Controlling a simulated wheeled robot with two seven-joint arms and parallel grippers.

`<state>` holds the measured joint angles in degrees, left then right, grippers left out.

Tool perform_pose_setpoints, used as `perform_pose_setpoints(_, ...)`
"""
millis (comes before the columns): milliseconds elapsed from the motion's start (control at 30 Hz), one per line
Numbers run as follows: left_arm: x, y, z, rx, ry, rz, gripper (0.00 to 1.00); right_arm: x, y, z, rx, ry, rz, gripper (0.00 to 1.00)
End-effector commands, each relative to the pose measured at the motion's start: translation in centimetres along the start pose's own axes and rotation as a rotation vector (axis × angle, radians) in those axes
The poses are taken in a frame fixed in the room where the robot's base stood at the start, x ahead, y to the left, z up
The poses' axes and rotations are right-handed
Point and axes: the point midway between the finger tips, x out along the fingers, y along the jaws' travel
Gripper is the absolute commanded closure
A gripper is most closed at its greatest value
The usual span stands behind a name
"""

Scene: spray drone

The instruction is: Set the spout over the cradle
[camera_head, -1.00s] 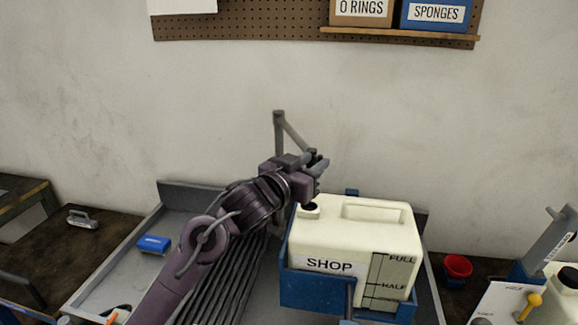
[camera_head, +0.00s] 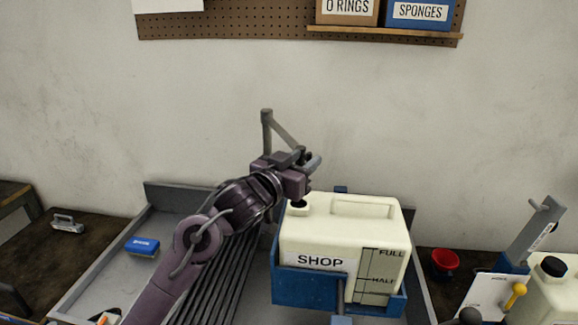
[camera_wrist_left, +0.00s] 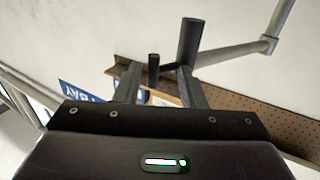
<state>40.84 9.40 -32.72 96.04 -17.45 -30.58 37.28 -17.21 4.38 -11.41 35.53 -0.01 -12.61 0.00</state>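The spout is a grey bent pipe (camera_head: 287,138) that slants down to the right from an upright grey post behind the jug. Its bluish-grey end (camera_head: 313,163) shows beside my left gripper (camera_head: 302,178), above and behind the jug's neck. In the left wrist view the pipe (camera_wrist_left: 268,45) runs at upper right, and a thin dark rod (camera_wrist_left: 153,66) shows between the two finger lines with gaps on both sides. My left gripper (camera_wrist_left: 160,85) is open there. The blue cradle (camera_head: 300,290) holds a cream SHOP jug (camera_head: 320,235). My right gripper is not in view.
A grey tray (camera_head: 110,265) with a blue sponge-like block (camera_head: 142,246) lies at left. A red cup (camera_head: 445,262), a second cream jug (camera_head: 560,290) and a grey upright tool (camera_head: 535,235) stand at right. A pegboard shelf (camera_head: 380,36) hangs above.

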Motion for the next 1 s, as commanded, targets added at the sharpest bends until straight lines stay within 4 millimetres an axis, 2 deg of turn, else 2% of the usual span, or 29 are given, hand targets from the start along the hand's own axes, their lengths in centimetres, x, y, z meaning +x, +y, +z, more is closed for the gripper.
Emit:
perform_pose_setpoints(33,-0.5,0.6,-1.0,0.004,0.027,0.014,0.67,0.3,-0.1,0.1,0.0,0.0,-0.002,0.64)
perform_pose_setpoints(400,-7.1,-0.2,-0.3,0.001,0.017,0.001,0.67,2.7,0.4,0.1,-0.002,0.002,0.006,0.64)
perform_pose_setpoints(500,-8.3,-0.3,-0.4,-0.002,0.016,0.0,0.67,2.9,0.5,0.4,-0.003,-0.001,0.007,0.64)
perform_pose_setpoints(667,-9.2,-0.5,-0.4,-0.002,0.012,-0.003,0.67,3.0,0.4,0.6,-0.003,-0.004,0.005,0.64)
perform_pose_setpoints(1000,-9.3,-0.6,0.1,-0.006,0.002,-0.013,0.67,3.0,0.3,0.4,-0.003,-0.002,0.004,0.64)
